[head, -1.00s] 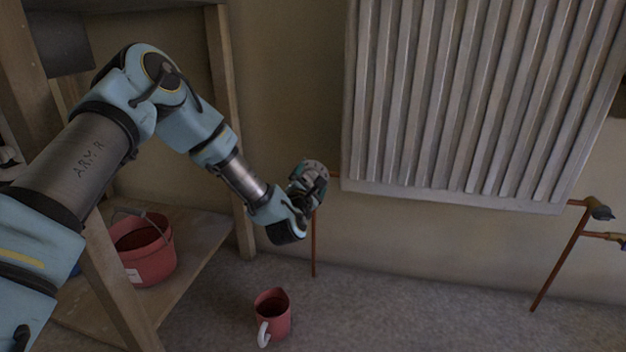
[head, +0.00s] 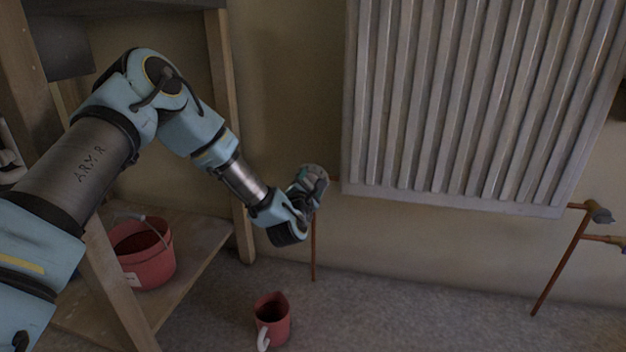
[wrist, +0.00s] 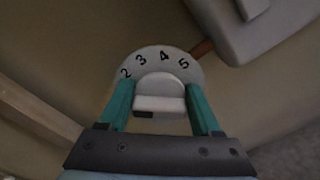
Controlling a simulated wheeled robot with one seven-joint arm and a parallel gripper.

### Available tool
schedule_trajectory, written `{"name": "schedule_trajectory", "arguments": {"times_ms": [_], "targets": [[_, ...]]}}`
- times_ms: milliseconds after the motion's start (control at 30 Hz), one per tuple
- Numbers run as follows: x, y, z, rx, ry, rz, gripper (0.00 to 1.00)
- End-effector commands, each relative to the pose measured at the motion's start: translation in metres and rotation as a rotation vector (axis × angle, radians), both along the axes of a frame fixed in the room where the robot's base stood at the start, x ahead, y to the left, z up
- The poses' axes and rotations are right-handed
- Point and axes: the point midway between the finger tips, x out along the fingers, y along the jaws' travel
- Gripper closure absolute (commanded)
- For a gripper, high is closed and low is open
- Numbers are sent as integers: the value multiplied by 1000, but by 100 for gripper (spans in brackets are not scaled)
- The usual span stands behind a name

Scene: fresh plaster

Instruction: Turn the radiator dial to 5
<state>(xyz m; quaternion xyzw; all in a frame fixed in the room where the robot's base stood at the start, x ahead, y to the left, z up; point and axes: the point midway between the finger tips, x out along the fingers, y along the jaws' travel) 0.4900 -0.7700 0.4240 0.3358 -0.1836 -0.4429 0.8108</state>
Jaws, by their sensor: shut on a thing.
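The radiator dial (wrist: 157,61) is a pale grey disc with dark numbers 2, 3, 4 and 5 along its upper edge in the wrist view. A raised pale grip (wrist: 160,88) stands at its middle, with a small dark mark at its lower left. My gripper (head: 311,181) is at the dial at the radiator's lower left in the head view. Its teal fingers lie on either side of the raised grip, shut on it. In the head view the fingers and wrist partly cover the dial, and its numbers cannot be read there.
The ribbed white radiator (head: 455,100) hangs on the wall, right of my gripper. A copper pipe (head: 314,250) runs down to the floor below the dial. A red mug (head: 272,318) stands on the floor. A wooden shelf with a red bucket (head: 150,265) is at left.

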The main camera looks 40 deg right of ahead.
Motion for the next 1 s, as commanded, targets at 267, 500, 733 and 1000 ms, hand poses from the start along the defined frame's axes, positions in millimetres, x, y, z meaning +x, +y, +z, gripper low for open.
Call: {"name": "schedule_trajectory", "arguments": {"times_ms": [267,500,733,1000], "targets": [[0,0,0,4,-6,-1,90],[-1,0,0,47,-69,-1,90],[-1,0,0,137,-211,0,90],[-2,-1,-1,275,-427,-1,90]]}}
